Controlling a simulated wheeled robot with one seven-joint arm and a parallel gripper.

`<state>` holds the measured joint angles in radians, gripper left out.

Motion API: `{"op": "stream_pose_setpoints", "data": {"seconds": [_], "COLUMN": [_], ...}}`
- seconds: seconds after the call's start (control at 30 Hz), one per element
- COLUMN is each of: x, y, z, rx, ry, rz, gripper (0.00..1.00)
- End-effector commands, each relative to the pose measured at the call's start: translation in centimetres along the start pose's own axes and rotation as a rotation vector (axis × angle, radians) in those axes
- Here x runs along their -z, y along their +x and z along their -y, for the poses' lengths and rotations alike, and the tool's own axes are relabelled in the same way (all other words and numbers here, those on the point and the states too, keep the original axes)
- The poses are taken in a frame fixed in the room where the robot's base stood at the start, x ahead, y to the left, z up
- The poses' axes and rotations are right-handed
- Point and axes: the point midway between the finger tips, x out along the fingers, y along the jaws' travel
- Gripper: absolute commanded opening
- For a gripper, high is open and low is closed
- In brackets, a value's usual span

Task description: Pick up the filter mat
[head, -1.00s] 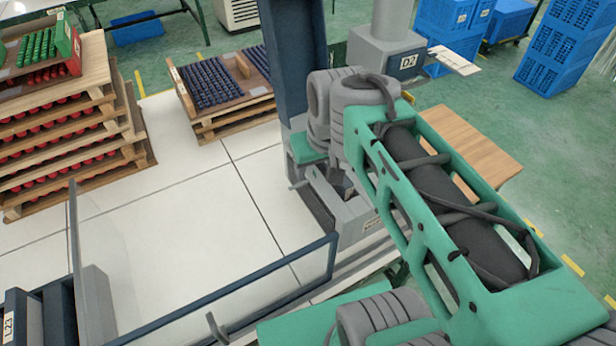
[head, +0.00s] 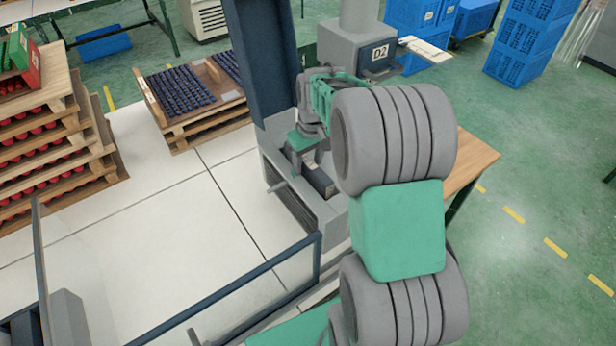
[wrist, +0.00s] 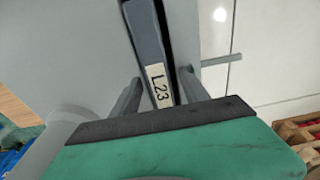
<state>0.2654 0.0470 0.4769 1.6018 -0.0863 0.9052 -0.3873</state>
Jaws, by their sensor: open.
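My gripper (wrist: 160,92) is open in the wrist view. Its two grey fingers are on either side of a dark blue-grey bar (wrist: 148,30) with a white label reading L23. I cannot tell whether the fingers touch it. No part is plainly marked as the filter mat, so I cannot tell whether this bar belongs to it. In the head view my gripper is small, partly behind my arm, above the grey box (head: 332,215) below the D2 unit (head: 355,45). A dark piece (head: 319,180) shows in the box top.
A grey handle (head: 277,187) sticks out from the box's left side. A dark blue upright panel (head: 262,60) stands just behind. Trays of dark parts (head: 180,90) and stacked red-part trays (head: 50,150) stand left. A wooden table (head: 470,165) is at right. The white floor between is clear.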

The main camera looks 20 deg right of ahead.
Motion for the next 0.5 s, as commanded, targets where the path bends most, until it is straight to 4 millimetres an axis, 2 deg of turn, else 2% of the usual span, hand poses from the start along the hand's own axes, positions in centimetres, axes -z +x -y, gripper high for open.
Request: {"op": "stream_pose_setpoints", "data": {"seconds": [0.13, 0.5], "x": [0.0, 0.0], "y": [0.01, -0.02], "z": [0.01, 0.04], "rx": [0.0, 0.0], "ry": [0.0, 0.0], "rz": [0.0, 0.0], "gripper": [0.53, 0.22]}}
